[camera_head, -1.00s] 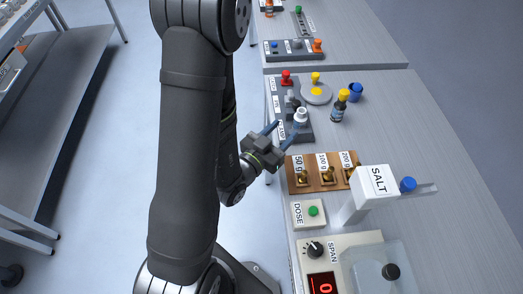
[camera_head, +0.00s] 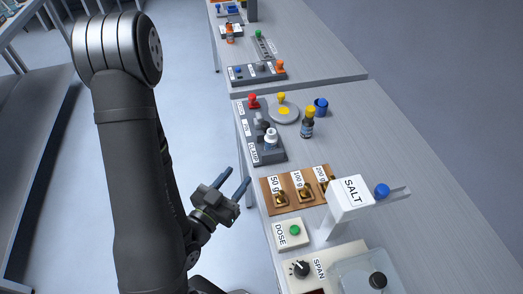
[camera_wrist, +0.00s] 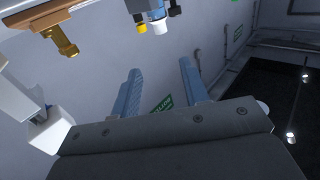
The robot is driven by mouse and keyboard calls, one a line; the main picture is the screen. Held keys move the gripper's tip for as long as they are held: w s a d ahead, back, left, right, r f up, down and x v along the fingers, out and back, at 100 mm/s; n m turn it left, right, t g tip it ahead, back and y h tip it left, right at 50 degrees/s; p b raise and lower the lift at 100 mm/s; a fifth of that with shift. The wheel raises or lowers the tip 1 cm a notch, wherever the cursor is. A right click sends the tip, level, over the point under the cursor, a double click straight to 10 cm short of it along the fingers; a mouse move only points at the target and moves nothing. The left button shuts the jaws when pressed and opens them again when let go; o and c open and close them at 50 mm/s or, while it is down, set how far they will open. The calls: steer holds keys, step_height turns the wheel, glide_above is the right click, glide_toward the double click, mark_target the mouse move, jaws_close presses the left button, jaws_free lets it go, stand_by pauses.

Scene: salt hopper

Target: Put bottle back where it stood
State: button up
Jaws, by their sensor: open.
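A small dark bottle with a yellow cap (camera_head: 307,125) stands upright on the bench, near a round grey plate (camera_head: 284,109) with a yellow spot. A white-topped piece (camera_head: 271,137) stands at the grey clamp panel (camera_head: 267,155); I cannot tell whether it is a bottle. My gripper (camera_head: 235,178) is open and empty, off the bench's left edge, apart from both. In the wrist view, my fingers (camera_wrist: 160,70) have nothing between them. The white piece (camera_wrist: 160,27) shows beyond them at the top.
A wooden rack of brass weights (camera_head: 296,193), the DOSE button box (camera_head: 290,233) and the white SALT hopper (camera_head: 348,198) stand on the near bench. A blue cup (camera_head: 321,106) is behind the bottle. The bench's right side is clear.

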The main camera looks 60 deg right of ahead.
steer(key=shift+d, duration=0.1)
steer(key=y, duration=0.4)
glide_toward(269, 136)
steer(key=shift+y, duration=0.3)
steer(key=shift+x, duration=5.1)
steer(key=shift+r, duration=0.15)
steer(key=c, duration=0.7)
steer(key=shift+c, duration=0.2)
steer(key=shift+r, duration=0.15)
